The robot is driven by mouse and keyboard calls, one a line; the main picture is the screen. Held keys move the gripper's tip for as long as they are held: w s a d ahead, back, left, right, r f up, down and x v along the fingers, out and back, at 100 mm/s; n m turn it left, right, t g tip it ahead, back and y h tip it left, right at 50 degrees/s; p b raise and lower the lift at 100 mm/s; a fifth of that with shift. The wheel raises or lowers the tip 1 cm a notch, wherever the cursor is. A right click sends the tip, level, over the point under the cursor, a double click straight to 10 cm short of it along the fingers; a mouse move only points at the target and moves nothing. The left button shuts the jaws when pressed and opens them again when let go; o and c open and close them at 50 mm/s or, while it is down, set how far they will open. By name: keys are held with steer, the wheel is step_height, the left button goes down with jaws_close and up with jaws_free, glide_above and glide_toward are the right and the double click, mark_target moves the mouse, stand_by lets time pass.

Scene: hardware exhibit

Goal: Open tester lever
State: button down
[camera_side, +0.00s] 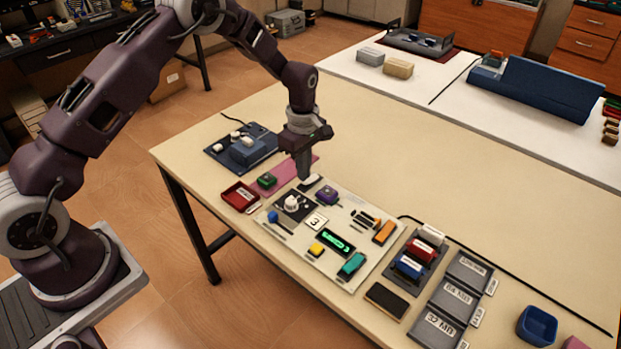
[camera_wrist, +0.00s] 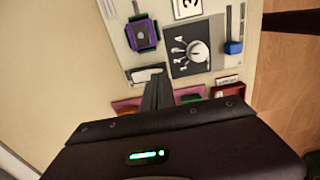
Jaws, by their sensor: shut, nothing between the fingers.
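The tester is a pale panel (camera_side: 322,262) on the table, with a green-lit display (camera_side: 336,242), a white rotary dial (camera_side: 293,203) on a black plate, a "3" tile and coloured parts. A blue-knobbed slider (camera_side: 273,216) sits at its left edge; it also shows in the wrist view (camera_wrist: 234,46). A purple block (camera_side: 327,194) is near the far corner. I cannot tell for certain which part is the lever. My gripper (camera_side: 304,178) points down, shut and empty, over the panel's far-left corner, close to a small black-and-white piece (camera_wrist: 147,73). Contact cannot be told.
A red tray (camera_side: 240,196) and a green block (camera_side: 267,180) on a pink mat stand left of the panel. A blue device (camera_side: 246,150) is behind. Red and blue blocks (camera_side: 414,257) and grey labelled bins (camera_side: 449,303) stand right.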

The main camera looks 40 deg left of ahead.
steer(key=shift+f, duration=0.9)
steer(key=shift+r, duration=3.65)
steer(key=s+d+r+m+t, duration=0.1)
steer(key=s+r+m, duration=0.4)
steer(key=r, duration=0.5)
steer(key=s+r+m+t, duration=0.2)
steer(key=s+r, duration=0.4)
steer(key=r, duration=0.3)
steer(key=s+r+m+t, duration=0.1)
steer(key=s+m, duration=0.4)
steer(key=s, duration=0.6)
steer(key=s+d+r+m+t, duration=0.1)
steer(key=s+r+m, duration=0.1)
steer(key=s+m, duration=0.4)
steer(key=s, duration=0.5)
steer(key=shift+r+t, duration=0.3)
steer(key=shift+r, duration=0.1)
